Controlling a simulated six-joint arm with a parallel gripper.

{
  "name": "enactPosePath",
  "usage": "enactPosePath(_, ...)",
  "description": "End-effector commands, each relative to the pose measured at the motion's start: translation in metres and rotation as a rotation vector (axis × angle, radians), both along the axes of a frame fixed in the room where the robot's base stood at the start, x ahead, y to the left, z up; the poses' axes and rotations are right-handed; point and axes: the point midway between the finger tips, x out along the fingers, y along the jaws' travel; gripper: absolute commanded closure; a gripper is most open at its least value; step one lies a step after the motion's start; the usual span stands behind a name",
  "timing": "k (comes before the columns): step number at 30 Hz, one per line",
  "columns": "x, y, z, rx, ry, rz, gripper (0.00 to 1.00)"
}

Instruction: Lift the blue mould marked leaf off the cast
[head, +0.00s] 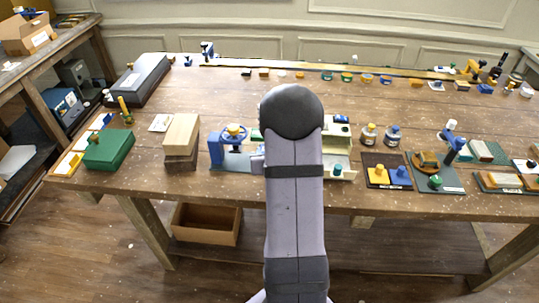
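A blue block with a knob (398,175) sits on a dark board right of my arm, beside a yellow one (378,174). It may be the blue mould, but any leaf mark is too small to read. No cast can be made out under it. My own arm rises through the middle of the head view and hides the table behind it. My gripper is hidden behind the arm; a small lavender-grey piece at the arm's left edge may belong to my wrist. Whether the gripper is open or shut does not show.
Left of my arm stand a blue device with a handwheel (235,134), wooden blocks (181,135) and a green box (109,150). Right are a pale open unit (338,150), two jars (369,134) and a grey-green board (452,184). Small coloured pieces line the back.

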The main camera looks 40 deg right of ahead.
Motion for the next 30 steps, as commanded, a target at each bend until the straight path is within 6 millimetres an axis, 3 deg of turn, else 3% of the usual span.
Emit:
enactPosePath(18, 0.0, 0.0, 0.077, -0.002, -0.003, 0.0, 0.8)
enactPosePath(30, 0.003, -0.003, 0.087, -0.001, 0.0, 0.005, 0.8)
